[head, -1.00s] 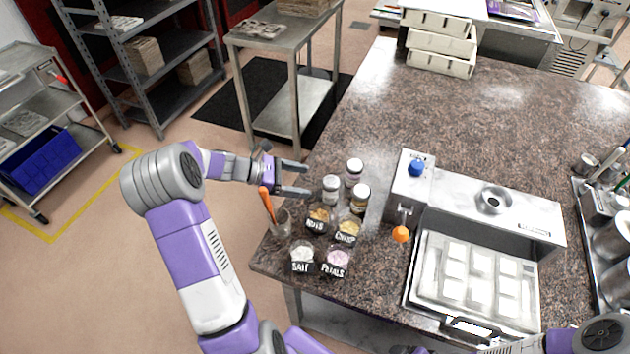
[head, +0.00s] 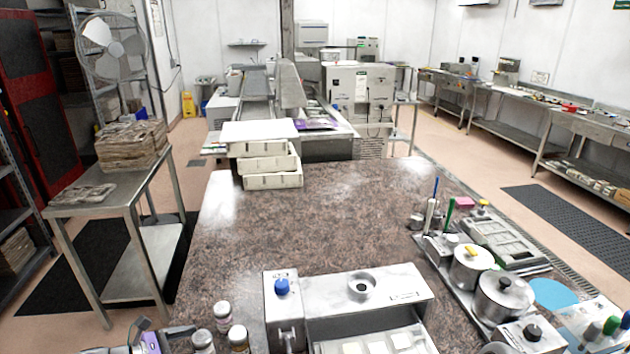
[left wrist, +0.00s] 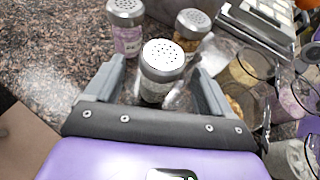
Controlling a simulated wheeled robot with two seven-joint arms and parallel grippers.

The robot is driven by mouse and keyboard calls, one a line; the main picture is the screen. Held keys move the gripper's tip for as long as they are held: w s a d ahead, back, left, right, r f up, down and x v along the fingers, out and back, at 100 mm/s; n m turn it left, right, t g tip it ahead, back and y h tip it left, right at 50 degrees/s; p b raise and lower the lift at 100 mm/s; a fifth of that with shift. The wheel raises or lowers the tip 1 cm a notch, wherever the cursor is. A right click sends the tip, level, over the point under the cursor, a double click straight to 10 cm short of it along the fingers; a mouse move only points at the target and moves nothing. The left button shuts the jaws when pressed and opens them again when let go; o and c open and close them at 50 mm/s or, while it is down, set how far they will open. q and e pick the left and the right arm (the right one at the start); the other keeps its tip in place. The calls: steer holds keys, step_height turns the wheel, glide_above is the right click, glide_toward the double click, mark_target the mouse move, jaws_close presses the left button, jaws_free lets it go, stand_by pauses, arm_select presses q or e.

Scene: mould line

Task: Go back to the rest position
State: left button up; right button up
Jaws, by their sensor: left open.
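My left gripper (head: 160,332) is at the bottom left of the head view, partly cut off by the frame edge, beside the shaker jars. In the left wrist view its two grey fingers stand apart. A jar with a perforated metal lid (left wrist: 162,65) appears between or just beyond them; I cannot tell whether they touch it. A jar with pink contents (left wrist: 126,28) and one with yellowish contents (left wrist: 190,28) stand behind it. In the head view the jars (head: 222,316) stand at the worktop's near left. My right gripper is out of view.
The stone worktop (head: 300,215) is clear in the middle. A steel machine with a blue knob (head: 390,283) stands at the front, white moulds (head: 270,163) at the far left, and lidded pots (head: 503,295) at the right. A steel side table (head: 115,192) stands left.

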mark_target(206, 335)
arm_select(q)
steer(key=x, duration=0.2)
steer(key=b+x, duration=0.1)
steer(key=x, duration=0.2)
steer(key=shift+f, duration=0.35)
step_height(206, 335, up, 3)
steer(key=shift+s+a+r+p, duration=0.1)
steer(key=shift+a+p, duration=0.05)
steer(key=shift+p, duration=0.4)
steer(key=shift+r, duration=0.55)
steer(key=shift+f, duration=0.1)
